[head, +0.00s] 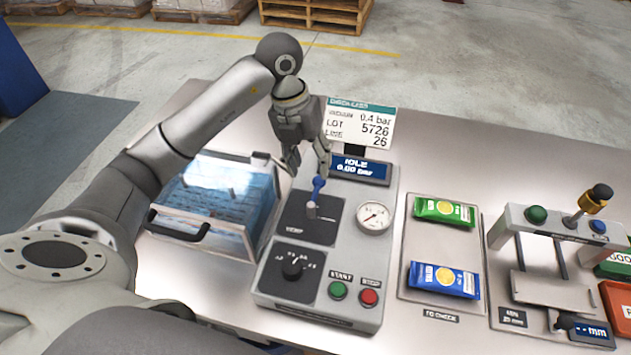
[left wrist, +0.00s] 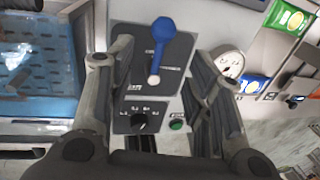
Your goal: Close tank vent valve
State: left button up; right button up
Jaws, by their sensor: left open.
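The vent valve (head: 316,188) is a blue lever on a pale pivot, set on a dark plate of the grey control unit (head: 388,262). In the head view the lever points away from me, toward the display. In the left wrist view the blue lever (left wrist: 162,38) points up from its pivot, with its wide end at the top. My left gripper (head: 308,166) is open above the lever, pointing down, with its fingers on either side of it. In the left wrist view the gripper (left wrist: 157,58) has a clear gap between each finger and the lever. My right gripper is not in view.
A clear-lidded tank (head: 203,237) with blue contents stands left of the unit. A gauge (head: 373,217), a black knob (head: 293,266) and start and stop buttons are near the valve. Right are a tray with two packets (head: 443,280) and a test stand (head: 535,225).

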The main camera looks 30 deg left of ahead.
aim_at(316, 187)
pick_arm(q)
jog(key=f, duration=0.3)
jog(key=d+f+p, duration=0.1)
jog(key=f, duration=0.2)
jog(key=shift+w+d+f, duration=0.15)
jog(key=shift+w+f, duration=0.05)
jog(key=shift+f, duration=0.2)
grip_shut()
